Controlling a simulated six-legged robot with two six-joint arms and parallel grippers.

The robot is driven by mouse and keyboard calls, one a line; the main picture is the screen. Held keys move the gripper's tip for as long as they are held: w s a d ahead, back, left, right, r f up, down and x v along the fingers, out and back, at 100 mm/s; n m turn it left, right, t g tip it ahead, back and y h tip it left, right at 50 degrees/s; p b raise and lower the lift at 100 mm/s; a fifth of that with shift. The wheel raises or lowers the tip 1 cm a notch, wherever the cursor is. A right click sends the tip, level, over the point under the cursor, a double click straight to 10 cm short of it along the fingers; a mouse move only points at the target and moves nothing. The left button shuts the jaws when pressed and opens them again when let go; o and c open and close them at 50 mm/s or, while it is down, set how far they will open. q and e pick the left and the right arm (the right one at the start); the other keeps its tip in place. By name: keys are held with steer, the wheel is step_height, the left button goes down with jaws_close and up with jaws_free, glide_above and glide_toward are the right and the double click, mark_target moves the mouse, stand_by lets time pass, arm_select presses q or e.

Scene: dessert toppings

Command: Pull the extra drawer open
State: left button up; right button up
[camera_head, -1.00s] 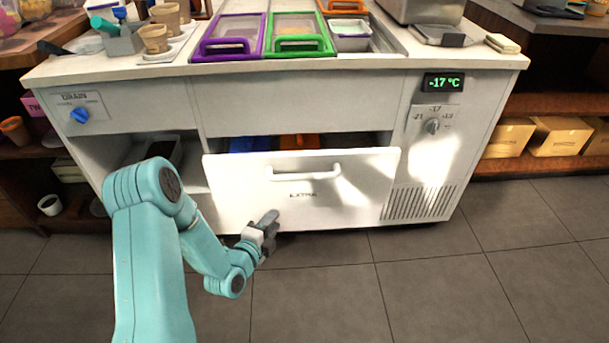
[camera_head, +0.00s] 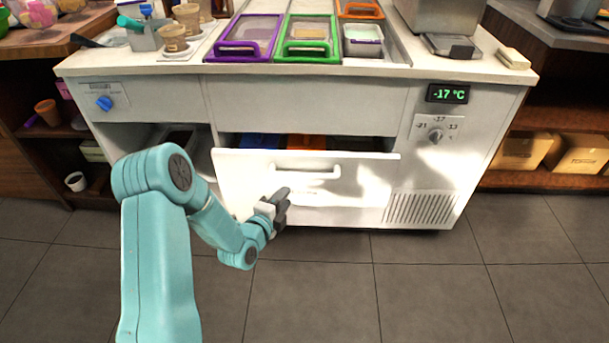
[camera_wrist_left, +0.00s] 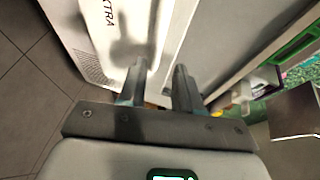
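The extra drawer (camera_head: 350,190) is a white front in the cabinet. It stands partly open, with a dark gap above its top edge. Its light bar handle (camera_head: 305,172) runs across the upper middle of the front. My left gripper (camera_head: 284,196) is just below and left of the handle, in front of the drawer. In the left wrist view the two fingers of this gripper (camera_wrist_left: 160,72) are apart with nothing clearly between them. The drawer front (camera_wrist_left: 105,35) with its lettering fills the upper left there. My right gripper is not in view.
Blue and orange things (camera_head: 306,142) show inside the drawer gap. The counter (camera_head: 420,68) above holds lidded purple, green and orange containers. A temperature display (camera_head: 447,93) and a dial (camera_head: 436,136) are right of the drawer. The tiled floor (camera_head: 430,285) in front is clear.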

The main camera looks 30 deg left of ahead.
mark_target(302, 178)
arm_select(q)
steer(key=b+x, duration=0.2)
steer(key=x, duration=1.1)
steer(key=shift+w+a+f, duration=0.1)
steer(key=shift+w+f, duration=0.15)
steer(key=shift+w, duration=0.05)
jaws_close()
